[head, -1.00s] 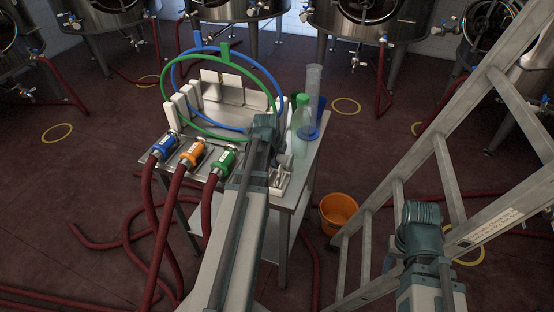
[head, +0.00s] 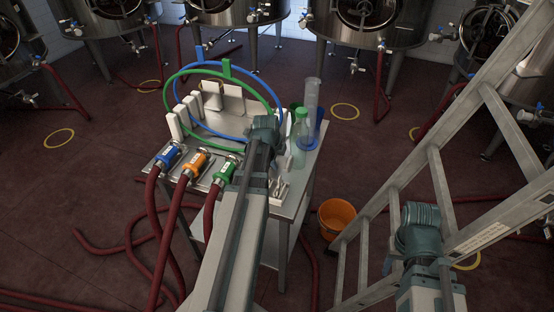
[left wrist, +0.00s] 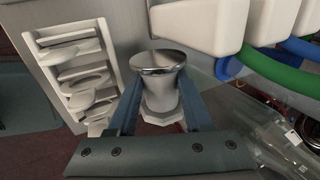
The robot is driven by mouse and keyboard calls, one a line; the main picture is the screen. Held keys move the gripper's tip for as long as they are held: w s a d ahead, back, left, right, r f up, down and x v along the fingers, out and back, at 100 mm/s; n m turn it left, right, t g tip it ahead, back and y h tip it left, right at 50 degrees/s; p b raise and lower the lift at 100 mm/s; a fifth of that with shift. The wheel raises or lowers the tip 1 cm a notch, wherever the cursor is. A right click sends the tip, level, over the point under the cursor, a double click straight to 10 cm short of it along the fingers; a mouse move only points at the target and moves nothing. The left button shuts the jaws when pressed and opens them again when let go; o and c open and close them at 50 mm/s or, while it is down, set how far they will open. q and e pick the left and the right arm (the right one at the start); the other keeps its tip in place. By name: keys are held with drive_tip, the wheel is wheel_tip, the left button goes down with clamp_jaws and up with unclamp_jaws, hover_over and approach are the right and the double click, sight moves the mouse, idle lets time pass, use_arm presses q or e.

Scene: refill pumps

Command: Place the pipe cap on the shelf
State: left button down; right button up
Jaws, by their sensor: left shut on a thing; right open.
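My left gripper (left wrist: 158,105) is shut on the pipe cap (left wrist: 157,66), a piece with a shiny round metal top and a paler narrowing body, held upright between the two fingers in the left wrist view. In the head view my left gripper (head: 265,130) is over the right part of the steel table; its fingers and the cap are hidden behind the arm. My right gripper (head: 418,222) is at the right, in front of the ladder; its fingers are not visible. I cannot tell which surface is the shelf.
The steel table (head: 300,205) carries blue, orange and green hose couplings, large green and blue rings and clear bottles. A white slotted rack (left wrist: 75,70) is left of the cap in the left wrist view. An orange bucket (head: 337,220) and a ladder (head: 447,190) stand right.

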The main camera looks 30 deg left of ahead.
wheel_tip(320, 180, up, 23)
drive_tip(key=p, duration=2.2)
drive_tip(key=shift+r, duration=0.15)
